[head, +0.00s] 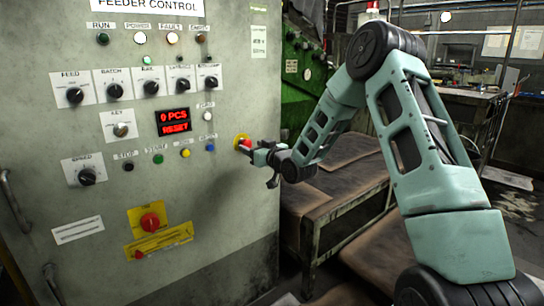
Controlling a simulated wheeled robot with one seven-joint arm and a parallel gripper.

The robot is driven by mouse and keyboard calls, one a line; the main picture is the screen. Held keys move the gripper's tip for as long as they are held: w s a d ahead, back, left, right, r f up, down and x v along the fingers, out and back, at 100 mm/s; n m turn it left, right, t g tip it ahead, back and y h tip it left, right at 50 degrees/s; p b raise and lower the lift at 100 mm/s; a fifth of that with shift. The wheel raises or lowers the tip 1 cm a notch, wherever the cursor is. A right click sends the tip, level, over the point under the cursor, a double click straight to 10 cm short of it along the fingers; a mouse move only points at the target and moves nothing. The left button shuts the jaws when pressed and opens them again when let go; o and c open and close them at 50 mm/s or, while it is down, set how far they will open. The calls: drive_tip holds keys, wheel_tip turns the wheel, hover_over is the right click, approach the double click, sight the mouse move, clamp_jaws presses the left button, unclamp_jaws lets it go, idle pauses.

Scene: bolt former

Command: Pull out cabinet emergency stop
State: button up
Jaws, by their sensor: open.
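The cabinet emergency stop (245,143) is a red mushroom button on a yellow round plate, near the right edge of the grey-green control cabinet (100,225). My gripper (256,155) is right at the button, reaching in from the right. Its dark fingers are open. One finger appears just beside the red head, and it partly hides the button's lower right side. I cannot tell whether the fingers touch the button or stand around it.
The cabinet face carries several knobs, coloured push buttons, a red display (174,121) and a red rotary switch (150,221) on yellow. A low worn bench (345,215) stands right of the cabinet, under my arm. A cluttered workbench (455,90) is farther back.

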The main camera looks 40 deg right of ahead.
drive_tip(key=s, duration=1.6)
drive_tip(key=shift+d, duration=0.3)
drive_tip(key=s+a+f+n+g+y, duration=0.1)
drive_tip(key=a+f+g, duration=0.15)
drive_tip(key=a, duration=0.45)
drive_tip(key=s+a+f+n+g, duration=0.1)
drive_tip(key=s+a+n+g, duration=0.15)
drive_tip(key=a, duration=0.45)
drive_tip(key=s+a+f+g+y, duration=0.1)
drive_tip(key=a+g, duration=0.3)
drive_tip(key=a, duration=0.4)
drive_tip(key=s+a+f+n+g, duration=0.15)
drive_tip(key=s+a+g, duration=0.35)
drive_tip(key=s+a, duration=0.5)
drive_tip(key=s+r+n+g+h+p, duration=0.1)
drive_tip(key=s+r+n+g+h, duration=0.2)
drive_tip(key=s, duration=1.4)
wheel_tip(320, 180, up, 17)
drive_tip(key=g+y+p, duration=0.1)
drive_tip(key=p, duration=1.6)
drive_tip(key=shift+w+a+r+m+p, duration=0.15)
drive_tip(key=shift+w+a+m+p, duration=0.1)
drive_tip(key=shift+w+m+p, duration=0.15)
